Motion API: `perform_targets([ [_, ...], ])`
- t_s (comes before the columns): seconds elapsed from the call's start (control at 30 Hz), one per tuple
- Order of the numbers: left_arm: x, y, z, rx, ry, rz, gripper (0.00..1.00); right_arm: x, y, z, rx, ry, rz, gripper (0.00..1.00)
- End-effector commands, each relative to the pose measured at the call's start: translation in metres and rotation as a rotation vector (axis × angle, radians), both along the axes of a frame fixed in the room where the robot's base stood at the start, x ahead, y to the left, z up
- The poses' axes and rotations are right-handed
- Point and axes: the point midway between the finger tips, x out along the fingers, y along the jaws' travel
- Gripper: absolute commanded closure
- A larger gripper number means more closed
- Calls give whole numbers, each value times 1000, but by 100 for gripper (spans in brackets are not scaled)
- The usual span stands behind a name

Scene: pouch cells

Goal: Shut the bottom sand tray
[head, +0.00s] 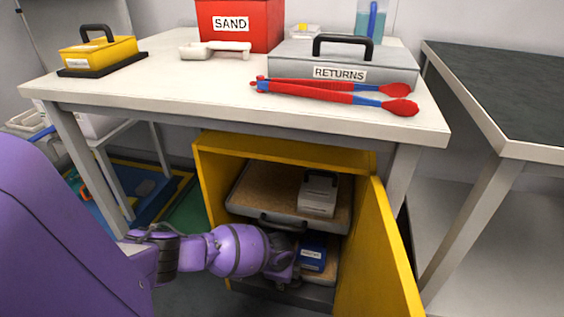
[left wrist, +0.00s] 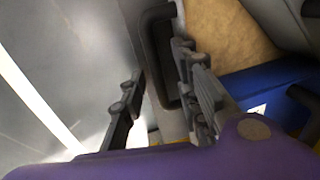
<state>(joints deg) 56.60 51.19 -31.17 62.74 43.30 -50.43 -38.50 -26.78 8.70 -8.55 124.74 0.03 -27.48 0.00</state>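The bottom sand tray (head: 318,294) sits low in the yellow cabinet, with a blue box (head: 313,254) on its sand. In the left wrist view its sand (left wrist: 228,38) and the blue box (left wrist: 262,84) show at the right. My left gripper (head: 292,272) is at the front of this tray. In the left wrist view its fingers (left wrist: 165,100) are apart, with a black tray handle (left wrist: 150,50) just beyond and partly between them. The right finger overlaps the handle; I cannot tell whether they touch. My right gripper is in neither view.
The upper sand tray (head: 262,190) carries a grey box (head: 318,194) just above my left gripper. The yellow door (head: 378,265) stands open at the right. The table (head: 140,95) above holds a red SAND box, a RETURNS case (head: 375,62) and red tongs.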

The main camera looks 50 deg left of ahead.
Motion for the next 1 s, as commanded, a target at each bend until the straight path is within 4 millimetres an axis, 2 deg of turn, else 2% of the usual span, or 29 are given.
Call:
perform_targets([
  [0.5, -11, -6, 65, 1, 0, 0, 70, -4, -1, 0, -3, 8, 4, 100],
  [1.0, -13, -7, 70, 2, 1, 0, 70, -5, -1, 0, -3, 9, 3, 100],
])
